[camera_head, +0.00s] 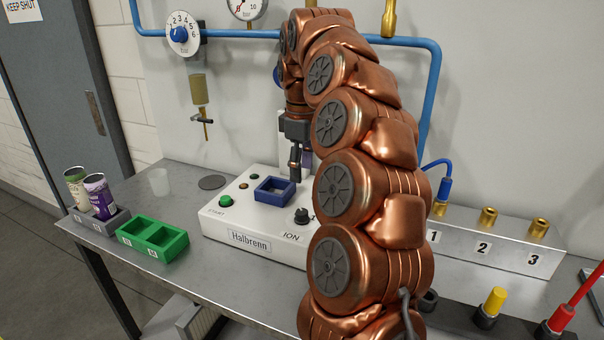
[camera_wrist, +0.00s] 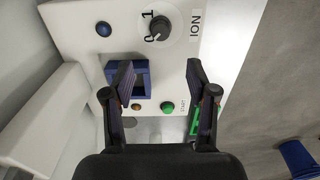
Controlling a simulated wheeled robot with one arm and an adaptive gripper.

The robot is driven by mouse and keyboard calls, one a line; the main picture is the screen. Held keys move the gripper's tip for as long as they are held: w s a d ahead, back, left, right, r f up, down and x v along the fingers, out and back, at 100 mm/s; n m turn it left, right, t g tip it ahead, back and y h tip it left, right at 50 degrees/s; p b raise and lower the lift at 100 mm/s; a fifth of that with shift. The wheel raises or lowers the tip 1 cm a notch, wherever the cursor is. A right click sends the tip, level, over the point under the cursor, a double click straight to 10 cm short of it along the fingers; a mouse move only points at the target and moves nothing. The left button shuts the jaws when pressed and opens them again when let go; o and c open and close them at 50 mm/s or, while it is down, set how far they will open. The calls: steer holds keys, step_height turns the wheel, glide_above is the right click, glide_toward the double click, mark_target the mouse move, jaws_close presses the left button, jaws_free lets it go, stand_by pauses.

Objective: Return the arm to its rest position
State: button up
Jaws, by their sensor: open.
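My gripper (camera_head: 295,165) hangs pointing down over the white Halbrenn machine (camera_head: 250,240), close to the blue square holder (camera_head: 275,190). In the wrist view my gripper (camera_wrist: 160,78) has its fingers spread apart with nothing between them. One finger partly covers the blue holder (camera_wrist: 142,84), and no can shows in the visible part of it. My copper arm bends up and over the bench and hides part of the machine's right side. Two cans, one green and white (camera_head: 76,187) and one purple (camera_head: 100,196), stand in the grey rack (camera_head: 100,222) at the left.
A green two-slot tray (camera_head: 153,238) sits beside the grey rack. A translucent cup (camera_head: 159,182) and a dark disc (camera_head: 212,182) lie behind. Blue pipe (camera_head: 430,100) and a dial (camera_head: 183,33) are on the wall. Numbered brass fittings (camera_head: 487,218) line the right.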

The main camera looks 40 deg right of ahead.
steer(key=shift+r, duration=0.1)
stand_by(0.6)
steer(key=s+a+f, duration=0.3)
steer(key=s+a, duration=0.7)
steer(key=a, duration=0.5)
steer(key=s+a+f+m, duration=0.2)
steer(key=s+f, duration=0.2)
steer(key=s, duration=0.3)
steer(key=s+a+f+m+g, duration=0.1)
steer(key=s+a+f+m, duration=0.1)
steer(key=s+f, duration=0.2)
steer(key=s+a+f+m, duration=0.2)
steer(key=s+f, duration=0.2)
steer(key=s, duration=0.6)
steer(key=shift+g+p, duration=0.3)
steer(key=shift+g, duration=0.1)
